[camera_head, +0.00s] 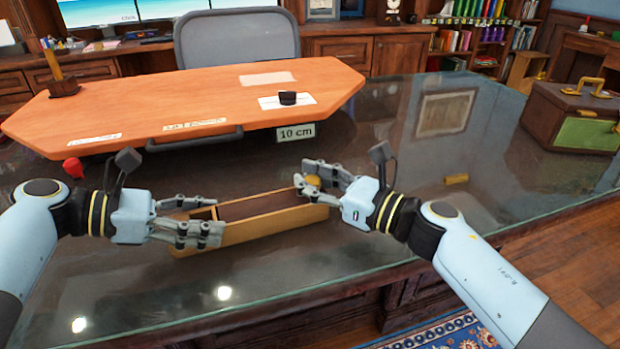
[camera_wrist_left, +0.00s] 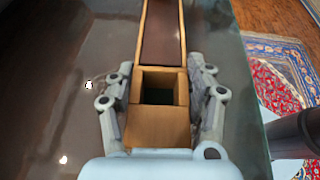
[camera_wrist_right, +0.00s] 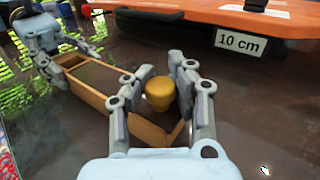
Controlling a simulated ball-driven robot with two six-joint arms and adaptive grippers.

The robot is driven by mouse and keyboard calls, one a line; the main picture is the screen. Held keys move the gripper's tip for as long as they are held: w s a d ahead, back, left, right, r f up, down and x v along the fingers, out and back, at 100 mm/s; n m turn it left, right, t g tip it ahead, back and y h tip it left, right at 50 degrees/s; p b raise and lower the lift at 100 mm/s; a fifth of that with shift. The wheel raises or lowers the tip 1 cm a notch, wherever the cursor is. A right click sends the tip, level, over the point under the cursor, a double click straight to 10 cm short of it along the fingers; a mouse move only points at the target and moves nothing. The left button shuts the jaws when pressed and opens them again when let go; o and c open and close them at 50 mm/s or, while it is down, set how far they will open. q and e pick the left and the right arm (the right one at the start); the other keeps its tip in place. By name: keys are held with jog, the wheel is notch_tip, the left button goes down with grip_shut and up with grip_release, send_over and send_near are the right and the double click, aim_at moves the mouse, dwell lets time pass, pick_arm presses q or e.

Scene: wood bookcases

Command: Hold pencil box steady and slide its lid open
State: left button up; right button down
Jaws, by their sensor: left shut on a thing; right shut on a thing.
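The pencil box (camera_head: 262,225) is a long, light-wood box lying on the dark glass tabletop between my arms. A dark brown panel (camera_wrist_left: 160,35) runs along its top; I cannot tell for sure whether it is the lid or the inside. A small square opening with a dark inside shows near the box's left end. My left gripper (camera_head: 195,218) is shut around that end, one finger on each long side. A round yellow knob (camera_wrist_right: 160,92) stands at the right end. My right gripper (camera_wrist_right: 160,100) is shut on it, with the fingers partly hiding the end.
An orange wooden board (camera_head: 200,105) lies behind the box, with a "10 cm" sign (camera_head: 296,133) at its front. A brown case (camera_head: 575,115) stands at the far right. The table's front edge is close to the box.

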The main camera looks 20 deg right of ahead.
pick_arm(q)
jog(key=shift+s+a+f, duration=0.1)
jog(key=shift+f, duration=0.3)
pick_arm(e)
jog(key=shift+d+f, duration=0.1)
pick_arm(q)
jog(key=shift+r, duration=0.1)
pick_arm(e)
jog(key=d, duration=1.2)
jog(key=shift+w+d, duration=0.3)
jog(key=shift+w, duration=0.05)
jog(key=shift+w+d, duration=0.1)
jog(key=shift+d, duration=0.2)
pick_arm(q)
jog(key=shift+r, duration=0.1)
pick_arm(e)
jog(key=c, duration=1)
grip_release()
jog(key=shift+a, duration=0.1)
pick_arm(q)
jog(key=shift+r, duration=0.1)
pick_arm(e)
jog(key=v, duration=1.2)
